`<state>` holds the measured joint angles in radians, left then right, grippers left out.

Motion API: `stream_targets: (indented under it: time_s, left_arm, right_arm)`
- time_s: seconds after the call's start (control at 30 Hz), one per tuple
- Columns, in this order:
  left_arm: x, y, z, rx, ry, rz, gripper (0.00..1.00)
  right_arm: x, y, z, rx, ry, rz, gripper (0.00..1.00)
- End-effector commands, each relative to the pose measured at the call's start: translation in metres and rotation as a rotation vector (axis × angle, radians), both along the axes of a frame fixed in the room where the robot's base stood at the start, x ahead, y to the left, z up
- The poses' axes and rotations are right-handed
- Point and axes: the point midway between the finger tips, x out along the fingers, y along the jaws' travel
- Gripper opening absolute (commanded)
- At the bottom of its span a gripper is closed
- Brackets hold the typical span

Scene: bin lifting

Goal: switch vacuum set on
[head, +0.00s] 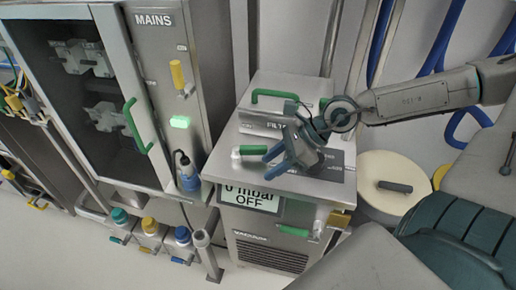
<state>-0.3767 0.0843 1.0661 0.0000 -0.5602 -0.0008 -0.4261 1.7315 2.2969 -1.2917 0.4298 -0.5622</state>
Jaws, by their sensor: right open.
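The vacuum set (219,158) is a grey metal cabinet labelled VACUUM, and its display (250,196) reads 0 mbar OFF. On its sloped top lies a small lever (250,151) with a green grip and a pale end. A green handle (275,95) stands on the FILTER lid behind it. A green lever (293,231) sits on the front face below the display. My right gripper (271,158) is open and empty over the top panel, just right of the small lever. It hides part of the panel and the FILTER label. My left gripper is out of view.
The MAINS cabinet (165,70) with yellow and lit green controls stands left, beside a glass-doored cabinet (100,20) with a green handle. Several coloured-cap valves (151,226) stand below. A cream round lid (392,180) is right of the vacuum set. Blue hoses (444,36) hang behind.

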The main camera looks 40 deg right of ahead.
Motion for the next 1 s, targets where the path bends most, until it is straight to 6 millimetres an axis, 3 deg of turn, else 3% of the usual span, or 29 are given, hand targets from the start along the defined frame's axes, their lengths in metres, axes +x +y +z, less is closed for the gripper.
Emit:
stream_targets:
  time_s: [0.1, 0.3, 0.6, 0.77, 1.0]
  left_arm:
    - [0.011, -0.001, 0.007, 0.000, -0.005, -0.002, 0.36]
    - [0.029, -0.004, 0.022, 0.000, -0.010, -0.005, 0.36]
    - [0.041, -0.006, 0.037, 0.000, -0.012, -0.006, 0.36]
    - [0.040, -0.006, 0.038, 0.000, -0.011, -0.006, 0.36]
    - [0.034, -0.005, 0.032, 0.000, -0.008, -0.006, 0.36]
  right_arm:
    - [0.017, -0.023, 0.008, -0.108, 0.058, 0.001, 0.42]
    - [0.045, -0.048, 0.039, -0.251, 0.134, -0.018, 0.42]
    - [0.068, -0.055, 0.074, -0.343, 0.177, -0.046, 0.42]
    - [0.071, -0.053, 0.071, -0.348, 0.181, -0.048, 0.42]
    - [0.076, -0.044, 0.043, -0.350, 0.184, -0.045, 0.42]
